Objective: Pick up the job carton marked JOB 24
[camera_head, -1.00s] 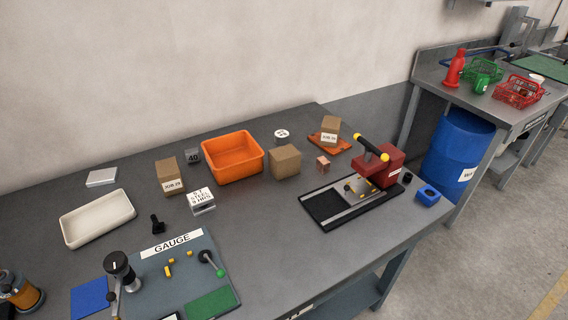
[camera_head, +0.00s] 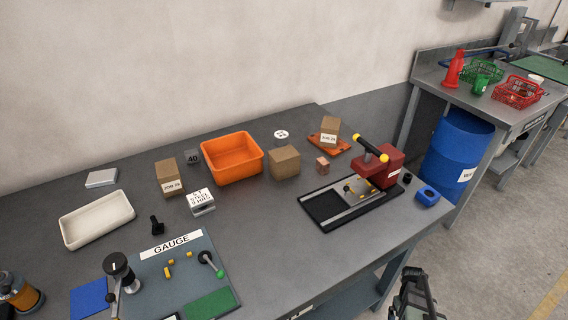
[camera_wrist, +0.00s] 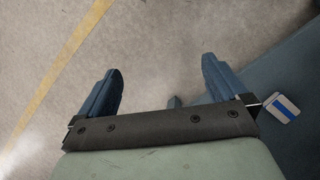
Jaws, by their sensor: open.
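Two small brown cartons with white JOB labels stand on the grey bench. The left carton (camera_head: 169,177) is left of the orange bin, its label starting "JOB 2"; the last digit is too small to read surely. The right carton (camera_head: 329,131) is at the back right on an orange-brown base; its last digit is also unclear. A larger carton (camera_head: 285,162) between them shows no label. My gripper (camera_wrist: 160,70) is open and empty over the floor in the wrist view. It shows at the bottom right of the head view (camera_head: 416,296), off the bench's front edge, far from the cartons.
An orange bin (camera_head: 232,178), a steel shims box (camera_head: 201,202), a grey 40 block (camera_head: 193,157) and a copper-coloured cube (camera_head: 322,164) surround the cartons. A red press (camera_head: 380,168) stands at right. A gauge board (camera_head: 150,275) and white tray (camera_head: 98,238) lie at left.

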